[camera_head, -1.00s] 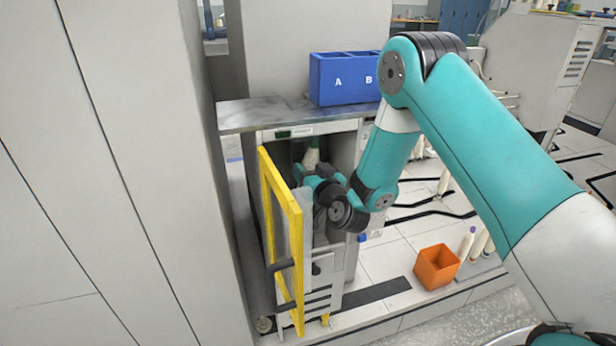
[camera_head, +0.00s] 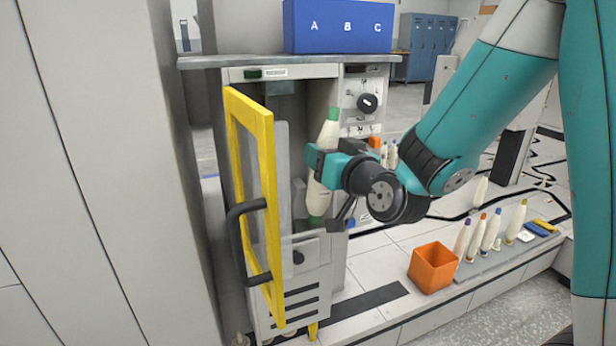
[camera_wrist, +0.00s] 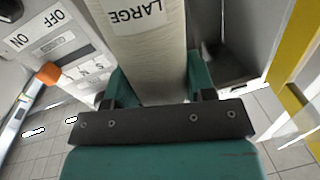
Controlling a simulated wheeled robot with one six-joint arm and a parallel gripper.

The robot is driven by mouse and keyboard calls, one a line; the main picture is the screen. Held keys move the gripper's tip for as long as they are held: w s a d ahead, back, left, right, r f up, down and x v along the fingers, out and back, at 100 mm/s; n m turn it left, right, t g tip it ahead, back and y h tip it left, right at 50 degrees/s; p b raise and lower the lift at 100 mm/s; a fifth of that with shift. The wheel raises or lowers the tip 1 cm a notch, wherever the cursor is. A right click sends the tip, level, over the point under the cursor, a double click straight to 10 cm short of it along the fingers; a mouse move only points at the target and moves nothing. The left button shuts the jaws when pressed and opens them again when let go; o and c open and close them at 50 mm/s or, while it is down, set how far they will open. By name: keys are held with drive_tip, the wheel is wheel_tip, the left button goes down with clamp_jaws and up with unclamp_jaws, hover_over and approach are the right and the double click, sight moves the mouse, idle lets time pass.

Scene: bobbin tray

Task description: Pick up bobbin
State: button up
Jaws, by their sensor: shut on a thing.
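A cream bobbin (camera_head: 318,200) with green ends stands nearly upright, slightly tilted, in front of the open cabinet. My gripper (camera_head: 322,168) is shut on its body. In the wrist view the bobbin (camera_wrist: 150,65) fills the space between the teal fingers of my gripper (camera_wrist: 155,85), and a label reading "LARGE" shows on it.
The cabinet's yellow-framed door (camera_head: 270,200) stands open just left of the bobbin. A blue box (camera_head: 340,42) marked A, B, C sits on the cabinet top. An orange bin (camera_head: 434,268) and a tray (camera_head: 480,268) with several bobbins stand at the right.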

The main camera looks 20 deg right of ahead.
drive_tip(key=s+b, duration=0.1)
drive_tip(key=b, duration=0.1)
drive_tip(key=f+b, duration=0.1)
drive_tip(key=shift+s+b, duration=0.35)
drive_tip(key=shift+s+d+r+b, duration=0.15)
drive_tip(key=shift+s+d+b, duration=0.15)
drive_tip(key=shift+s+b, duration=0.55)
drive_tip(key=shift+s+d+r+b, duration=0.25)
drive_tip(key=shift+s+b, duration=0.3)
drive_tip(key=shift+b, duration=0.55)
drive_tip(key=shift+s+d+r+b, duration=0.1)
drive_tip(key=shift+s+d+b, duration=0.25)
drive_tip(key=shift+s+b, duration=0.5)
drive_tip(key=shift+w, duration=0.15)
